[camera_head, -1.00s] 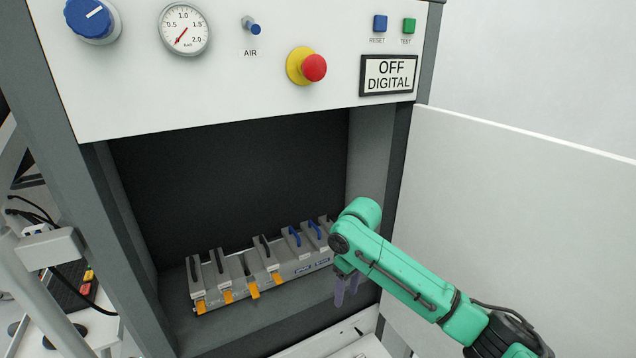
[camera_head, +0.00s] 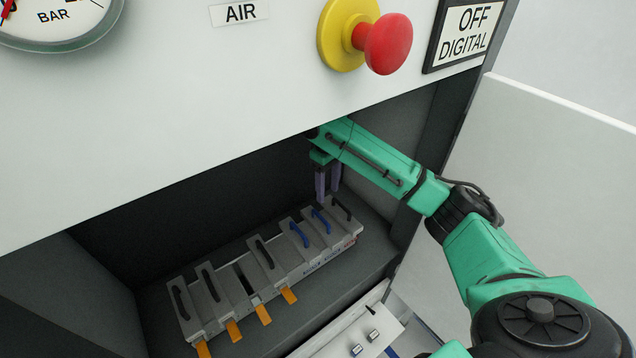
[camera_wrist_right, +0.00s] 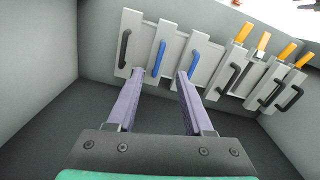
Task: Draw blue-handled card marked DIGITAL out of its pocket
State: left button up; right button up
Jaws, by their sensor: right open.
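Two blue-handled cards stand side by side in the rack (camera_head: 325,256), one with its handle (camera_head: 299,234) left of the other handle (camera_head: 321,221). Both blue handles show in the wrist view, one (camera_wrist_right: 159,58) ahead of the gap between my fingers and one (camera_wrist_right: 187,59) by the right fingertip. Any DIGITAL marking on the cards is not readable. My right gripper (camera_head: 328,184) is open and empty, its fingers pointing down over the right part of the rack. In the wrist view its fingertips (camera_wrist_right: 160,76) appear just short of the cards. My left gripper is out of view.
Black-handled cards (camera_head: 262,253) fill other pockets, with orange levers (camera_head: 264,315) along the front left. The cabinet's front panel, with a red button (camera_head: 388,43) and an OFF DIGITAL sign (camera_head: 464,32), hangs above. Side walls bound the bay.

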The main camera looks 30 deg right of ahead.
jog(key=p, duration=0.1)
send_over(329, 225)
jog(key=s, duration=0.1)
notch_tip(329, 225, down, 4)
jog(key=f, duration=0.3)
jog(key=f+p, duration=0.1)
jog(key=f, duration=0.2)
jog(key=w+f, duration=0.1)
jog(key=f, duration=0.2)
jog(key=shift+d, duration=0.1)
jog(key=shift+s+f, duration=0.15)
grip_shut()
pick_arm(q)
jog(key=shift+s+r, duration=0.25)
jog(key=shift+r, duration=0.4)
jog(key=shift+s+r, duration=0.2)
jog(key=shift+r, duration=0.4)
